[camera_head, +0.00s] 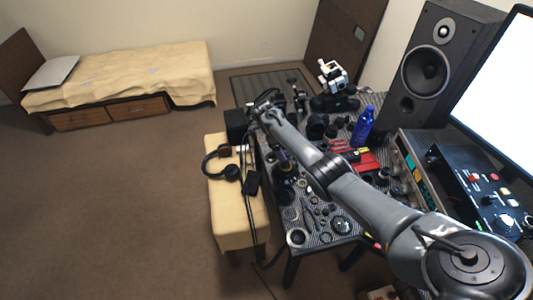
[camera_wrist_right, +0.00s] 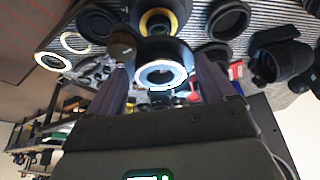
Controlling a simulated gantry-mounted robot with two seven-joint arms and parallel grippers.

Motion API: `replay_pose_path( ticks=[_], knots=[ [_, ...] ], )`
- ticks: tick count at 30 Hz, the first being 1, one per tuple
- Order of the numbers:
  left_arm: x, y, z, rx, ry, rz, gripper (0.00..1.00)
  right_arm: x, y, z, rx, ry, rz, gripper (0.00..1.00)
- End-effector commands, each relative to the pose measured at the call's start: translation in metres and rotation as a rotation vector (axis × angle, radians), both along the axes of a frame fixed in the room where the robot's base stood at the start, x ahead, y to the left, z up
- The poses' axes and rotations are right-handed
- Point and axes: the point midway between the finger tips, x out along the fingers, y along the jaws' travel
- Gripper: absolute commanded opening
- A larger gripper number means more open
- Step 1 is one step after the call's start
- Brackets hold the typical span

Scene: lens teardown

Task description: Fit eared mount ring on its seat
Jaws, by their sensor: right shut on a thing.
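My right gripper (camera_head: 266,108) is at the far left part of the work table, at the end of the arm crossing from the lower right. In the right wrist view its two fingers (camera_wrist_right: 165,82) are closed on the sides of a dark ring with a bright metallic inner rim (camera_wrist_right: 140,74), which I take to be the eared mount ring. Just beyond it is a dark round part with a gold ring (camera_wrist_right: 178,22); whether the two touch I cannot tell. The seat cannot be singled out. My left gripper is not in view.
The striped table mat (camera_head: 316,242) is crowded with dark rings and small parts. A padded bench with headphones (camera_head: 222,165) adjoins the table's left side.

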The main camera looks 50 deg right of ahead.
Motion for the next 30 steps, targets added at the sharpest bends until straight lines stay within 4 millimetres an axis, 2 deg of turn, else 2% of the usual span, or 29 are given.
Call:
replay_pose_path(
  ticks=[6, 14, 30],
  knots=[
    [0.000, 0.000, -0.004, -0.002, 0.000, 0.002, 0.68, -0.010, -0.010, -0.003, 0.000, -0.001, -0.110, 0.52],
    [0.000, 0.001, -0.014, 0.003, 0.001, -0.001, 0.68, -0.010, -0.010, -0.013, 0.000, 0.000, -0.112, 0.52],
    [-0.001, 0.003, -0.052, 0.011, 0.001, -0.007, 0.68, -0.010, -0.010, -0.050, 0.000, 0.000, -0.112, 0.52]
  ],
)
